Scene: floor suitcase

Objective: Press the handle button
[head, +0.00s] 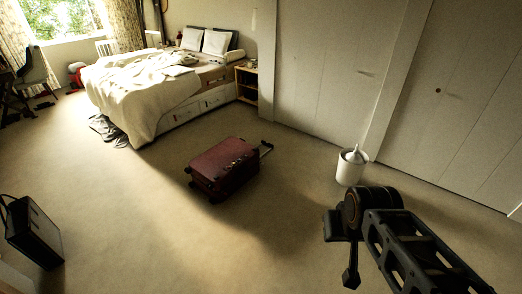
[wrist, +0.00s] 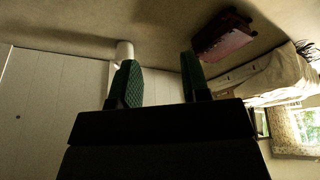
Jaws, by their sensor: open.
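A dark red suitcase (head: 224,168) lies flat on the carpet in the middle of the head view. Its dark pull handle (head: 267,149) sticks out from its right end. The button on the handle is too small to make out. In the wrist view, which is turned over, the suitcase (wrist: 222,40) shows at the upper right, beyond the fingers. My gripper (wrist: 160,72) has its two green-padded fingers spread wide with nothing between them. It is well apart from the suitcase. In the head view my arm is at the lower right.
A white bin (head: 351,168) stands by the closet doors (head: 325,75), right of the suitcase. A bed (head: 140,90) is behind it, with a nightstand (head: 247,84). A black case (head: 35,235) stands at the lower left. The carpet around the suitcase is clear.

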